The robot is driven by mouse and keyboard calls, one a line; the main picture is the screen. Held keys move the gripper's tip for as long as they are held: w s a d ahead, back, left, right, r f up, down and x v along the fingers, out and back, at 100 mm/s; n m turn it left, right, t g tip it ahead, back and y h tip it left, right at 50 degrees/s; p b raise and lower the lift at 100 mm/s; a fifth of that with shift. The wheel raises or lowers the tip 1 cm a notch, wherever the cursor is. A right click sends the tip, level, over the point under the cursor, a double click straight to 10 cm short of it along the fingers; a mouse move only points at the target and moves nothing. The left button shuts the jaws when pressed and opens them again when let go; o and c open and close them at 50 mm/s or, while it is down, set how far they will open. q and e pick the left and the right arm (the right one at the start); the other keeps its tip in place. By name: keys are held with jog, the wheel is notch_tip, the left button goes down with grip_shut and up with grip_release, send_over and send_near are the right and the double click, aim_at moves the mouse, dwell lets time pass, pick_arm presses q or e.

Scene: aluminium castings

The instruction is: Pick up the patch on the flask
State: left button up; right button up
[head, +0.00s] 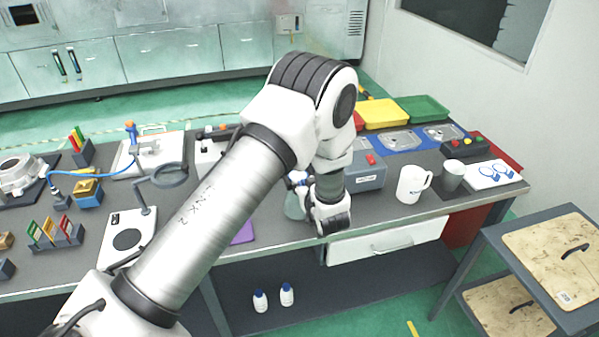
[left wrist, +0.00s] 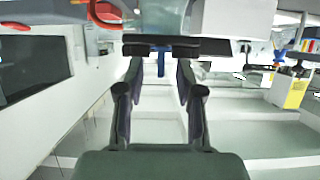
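In the head view my left gripper (head: 333,215) hangs at the table's front edge, just right of a pale teal flask (head: 294,206). My arm and gripper partly hide the flask. In the left wrist view the two fingers of the left gripper (left wrist: 158,78) are apart, with nothing clasped between them. A pale glassy surface (left wrist: 155,15), possibly the flask, shows beyond the fingertips. A small blue strip (left wrist: 160,62) shows in the gap between the fingers, touching neither; I cannot tell whether it is the patch. I cannot make out the patch in the head view. My right gripper is not in view.
A white drawer (head: 388,242) is below the tabletop.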

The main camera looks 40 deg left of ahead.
pick_arm(q)
jog(key=shift+w+f, duration=0.25)
jog(key=shift+w, duration=0.1)
jog(key=shift+s+a, duration=0.15)
jog(key=shift+c, duration=0.3)
jog(key=shift+s+a+r, duration=0.15)
jog(key=shift+s, duration=0.05)
grip_shut()
jog(key=shift+w, duration=0.15)
